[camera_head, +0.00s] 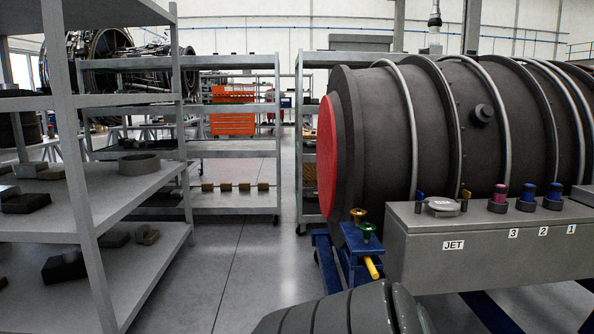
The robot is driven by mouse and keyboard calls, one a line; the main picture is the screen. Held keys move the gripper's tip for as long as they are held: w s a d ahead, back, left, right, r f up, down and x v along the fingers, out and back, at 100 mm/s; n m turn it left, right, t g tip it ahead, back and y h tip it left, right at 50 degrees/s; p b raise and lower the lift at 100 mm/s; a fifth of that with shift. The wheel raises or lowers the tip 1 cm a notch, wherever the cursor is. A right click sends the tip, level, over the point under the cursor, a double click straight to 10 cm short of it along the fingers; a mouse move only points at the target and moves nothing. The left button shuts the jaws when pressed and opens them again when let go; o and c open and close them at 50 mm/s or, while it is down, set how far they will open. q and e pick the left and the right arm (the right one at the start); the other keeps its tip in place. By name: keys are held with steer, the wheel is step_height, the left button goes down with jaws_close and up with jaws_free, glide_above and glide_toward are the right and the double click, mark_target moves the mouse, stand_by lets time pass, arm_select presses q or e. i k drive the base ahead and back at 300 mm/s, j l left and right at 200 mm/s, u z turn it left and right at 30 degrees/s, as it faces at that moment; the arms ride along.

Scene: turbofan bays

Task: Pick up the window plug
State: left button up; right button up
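I cannot tell for sure which part is the window plug. A dark round plug-like knob (482,114) sticks out of the side of the large dark engine (380,130) at the right. Neither of my grippers can be seen.
A grey shelf rack (90,210) with loose dark parts stands close at the left. A blue stand (345,262) with yellow and green knobs stands left of the box. An orange tool cabinet (233,112) is behind. The floor aisle (240,250) between rack and engine is clear.

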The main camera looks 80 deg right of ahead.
mark_target(499, 194)
steer(key=z, duration=3.95)
